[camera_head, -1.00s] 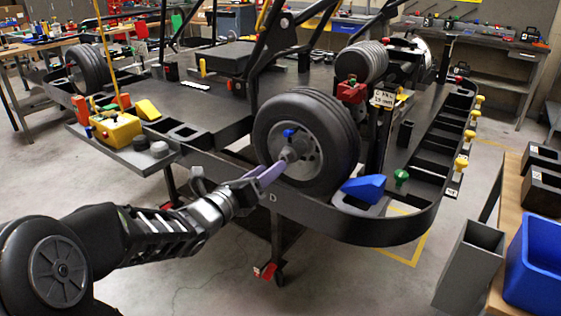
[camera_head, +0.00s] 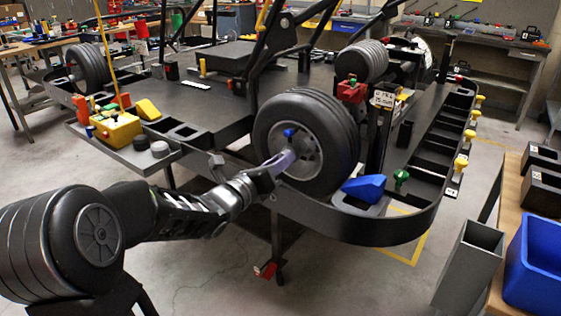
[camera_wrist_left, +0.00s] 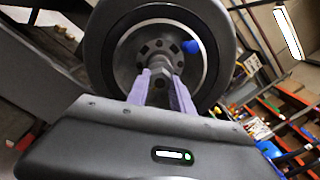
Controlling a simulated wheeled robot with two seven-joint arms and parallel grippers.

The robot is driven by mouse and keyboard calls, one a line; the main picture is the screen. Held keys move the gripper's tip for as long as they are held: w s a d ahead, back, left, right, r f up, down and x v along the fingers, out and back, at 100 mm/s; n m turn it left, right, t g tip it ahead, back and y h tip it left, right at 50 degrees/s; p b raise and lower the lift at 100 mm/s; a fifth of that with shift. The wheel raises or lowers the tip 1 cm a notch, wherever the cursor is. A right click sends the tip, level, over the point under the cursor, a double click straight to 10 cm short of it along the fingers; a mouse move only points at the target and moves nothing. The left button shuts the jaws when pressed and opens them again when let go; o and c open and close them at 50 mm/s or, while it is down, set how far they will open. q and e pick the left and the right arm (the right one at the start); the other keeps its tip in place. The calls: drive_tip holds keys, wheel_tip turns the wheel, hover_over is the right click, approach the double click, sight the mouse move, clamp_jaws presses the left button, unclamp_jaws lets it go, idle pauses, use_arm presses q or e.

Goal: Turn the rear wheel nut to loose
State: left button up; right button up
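The rear wheel (camera_head: 340,125) is a black tyre with a grey rim, mounted on the near side of the kart. Its grey wheel nut (camera_wrist_left: 160,68) sits at the hub centre in the left wrist view. A small blue knob (camera_head: 289,132) sticks out of the rim beside the hub; it also shows in the left wrist view (camera_wrist_left: 191,47). My left gripper (camera_head: 288,157) reaches the hub from the lower left. Its two purple fingers (camera_wrist_left: 161,78) lie on either side of the nut and appear closed on it. The fingers partly hide the nut. My right gripper is not in view.
The kart's black frame (camera_head: 340,222) curves below the wheel. A blue wedge (camera_head: 364,188) and a green knob (camera_head: 401,176) sit on it to the right. A yellow box (camera_head: 115,127) stands on the left side tray. A blue bin (camera_head: 535,262) is at far right.

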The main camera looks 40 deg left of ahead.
use_arm(q)
clamp_jaws()
idle(0.3)
